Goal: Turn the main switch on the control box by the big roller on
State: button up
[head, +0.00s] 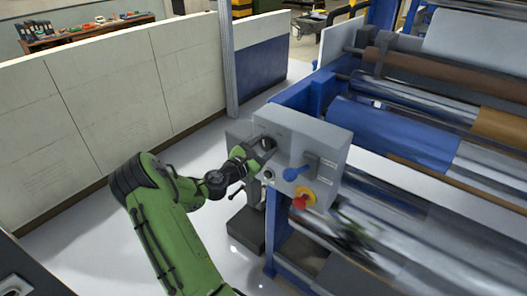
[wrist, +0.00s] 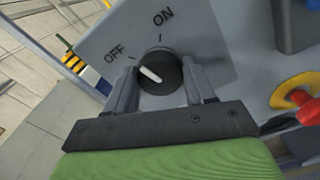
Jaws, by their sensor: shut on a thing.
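The main switch (wrist: 162,72) is a round dark knob with a white pointer line, on the grey face of the control box (wrist: 215,60). In the wrist view its pointer is turned toward the OFF label (wrist: 115,54); the ON label (wrist: 163,15) is at the top. My gripper (wrist: 161,80) is shut on the knob, one grey finger on each side. In the head view the control box (head: 315,140) stands at the machine's near corner, and my green arm reaches it from the left. My gripper (head: 258,160) partly hides that part of the box.
The rollers (head: 395,135) extend to the right. A pale partition wall (head: 110,95) stands to the left, with clear floor before it.

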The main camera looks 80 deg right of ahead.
jog(key=m+b, duration=0.1)
jog(key=m, duration=0.1)
jog(key=m+b, duration=0.2)
jog(key=shift+f+m+b, duration=0.2)
jog(key=shift+m+b, duration=0.1)
jog(key=m+b, duration=0.4)
jog(key=m, duration=0.1)
jog(key=shift+r+b, duration=0.1)
jog(key=shift+b, duration=0.2)
jog(key=o, duration=1.1)
jog(key=shift+c, duration=0.2)
jog(key=shift+a, duration=0.1)
jog(key=b+v, duration=0.1)
jog(key=v, duration=1.4)
jog(key=shift+w+a, duration=0.2)
jog(key=shift+a, duration=0.1)
